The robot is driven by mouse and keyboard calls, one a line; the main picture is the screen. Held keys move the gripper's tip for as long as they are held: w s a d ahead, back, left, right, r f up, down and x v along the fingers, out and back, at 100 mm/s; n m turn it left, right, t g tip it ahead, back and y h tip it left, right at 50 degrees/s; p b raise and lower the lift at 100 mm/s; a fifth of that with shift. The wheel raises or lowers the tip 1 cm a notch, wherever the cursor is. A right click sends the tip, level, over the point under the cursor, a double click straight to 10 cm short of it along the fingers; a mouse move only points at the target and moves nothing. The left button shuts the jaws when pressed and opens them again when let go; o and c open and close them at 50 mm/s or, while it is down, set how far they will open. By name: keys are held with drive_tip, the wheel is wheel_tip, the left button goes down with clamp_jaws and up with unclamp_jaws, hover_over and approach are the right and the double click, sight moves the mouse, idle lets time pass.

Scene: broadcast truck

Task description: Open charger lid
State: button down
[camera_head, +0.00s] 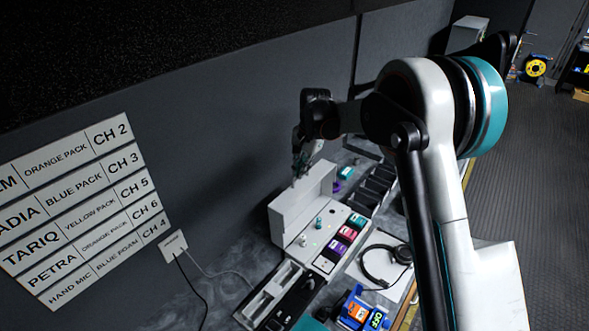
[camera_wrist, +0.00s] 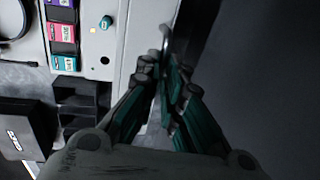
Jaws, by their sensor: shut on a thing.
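The white charger (camera_head: 312,252) stands on the grey worktop by the wall. Its white lid (camera_head: 303,207) is raised at the wall side, so the top with coloured packs (camera_head: 348,233) lies uncovered. My gripper (camera_head: 300,168) is at the lid's upper edge, at the far end. In the wrist view my gripper (camera_wrist: 168,62) has its fingers nearly together at the pale lid's edge (camera_wrist: 146,35), by a grey curved part that looks like a handle. The exact contact is partly hidden by the fingers. The packs also show in the wrist view (camera_wrist: 62,32).
A headset (camera_head: 384,265) lies on a white sheet at the right of the charger. A dark slotted tray (camera_head: 372,190) is behind it. Blue and orange items (camera_head: 360,312) are at the front. The wall (camera_head: 220,150) rises close behind the lid. Dark floor (camera_head: 530,180) is clear at the right.

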sight(310, 186)
drive_tip(key=shift+s+d+r+t+y+b, duration=0.1)
drive_tip(key=shift+s+d+t+y+b, duration=0.2)
drive_tip(key=shift+s+d, duration=0.3)
drive_tip(key=shift+s+d+r+t+y+b, duration=0.15)
drive_tip(key=shift+s+d+y, duration=0.25)
drive_tip(key=shift+d, duration=0.4)
drive_tip(key=c, duration=1.7)
unclamp_jaws()
drive_tip(key=shift+f, duration=0.1)
drive_tip(key=v, duration=1.2)
